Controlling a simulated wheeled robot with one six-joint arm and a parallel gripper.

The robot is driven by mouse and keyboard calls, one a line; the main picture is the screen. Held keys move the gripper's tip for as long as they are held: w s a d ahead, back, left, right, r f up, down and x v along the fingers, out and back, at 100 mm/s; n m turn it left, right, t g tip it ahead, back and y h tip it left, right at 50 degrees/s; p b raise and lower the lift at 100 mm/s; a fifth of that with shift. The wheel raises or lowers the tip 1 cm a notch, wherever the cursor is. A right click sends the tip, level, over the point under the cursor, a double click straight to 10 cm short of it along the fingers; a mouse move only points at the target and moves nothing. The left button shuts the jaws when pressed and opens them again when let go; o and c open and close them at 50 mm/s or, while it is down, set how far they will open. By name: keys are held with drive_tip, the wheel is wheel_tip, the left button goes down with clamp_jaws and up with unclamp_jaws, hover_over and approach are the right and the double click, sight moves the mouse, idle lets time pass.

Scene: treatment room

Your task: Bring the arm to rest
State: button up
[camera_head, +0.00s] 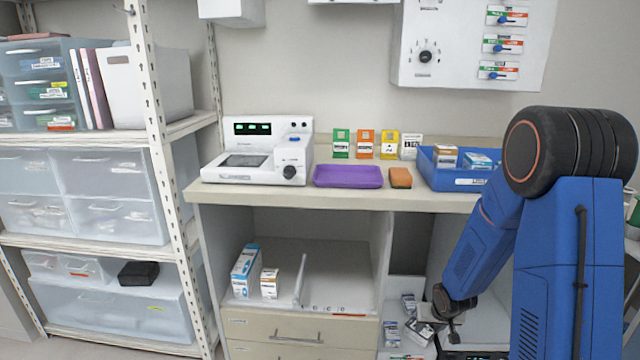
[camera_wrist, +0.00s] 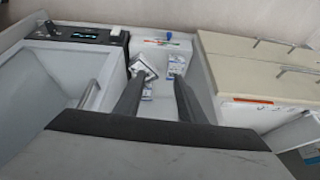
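My blue arm reaches down at the right of the head view, bent at the elbow. My gripper (camera_head: 452,328) hangs low beside the counter's right-hand lower opening. In the wrist view my gripper's two dark fingers (camera_wrist: 156,82) stand apart, with nothing visibly held between them. Beyond them lie small white boxes, one tilted (camera_wrist: 143,68) and one with blue print (camera_wrist: 177,64). In the head view, small boxes (camera_head: 391,334) lie left of the gripper; part of that low area is hidden by my arm.
The counter (camera_head: 300,197) carries a white device (camera_head: 258,152), a purple tray (camera_head: 348,177), an orange sponge (camera_head: 400,178) and a blue bin (camera_head: 440,180) close to my arm. Drawers (camera_head: 300,331) stand left of the gripper. A shelf rack (camera_head: 165,200) is at left.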

drive_tip(key=v, duration=1.5)
drive_tip(key=s+a+r, duration=0.2)
drive_tip(key=s+r, duration=0.4)
drive_tip(key=s, duration=0.3)
drive_tip(key=s+a+r+n, duration=0.1)
drive_tip(key=s+r, duration=0.5)
drive_tip(key=s, duration=0.3)
drive_tip(key=s+a+r, duration=0.2)
drive_tip(key=s+r, duration=0.3)
drive_tip(key=s, duration=0.4)
drive_tip(key=shift+s+a+r, duration=0.35)
drive_tip(key=shift+s+r, duration=0.05)
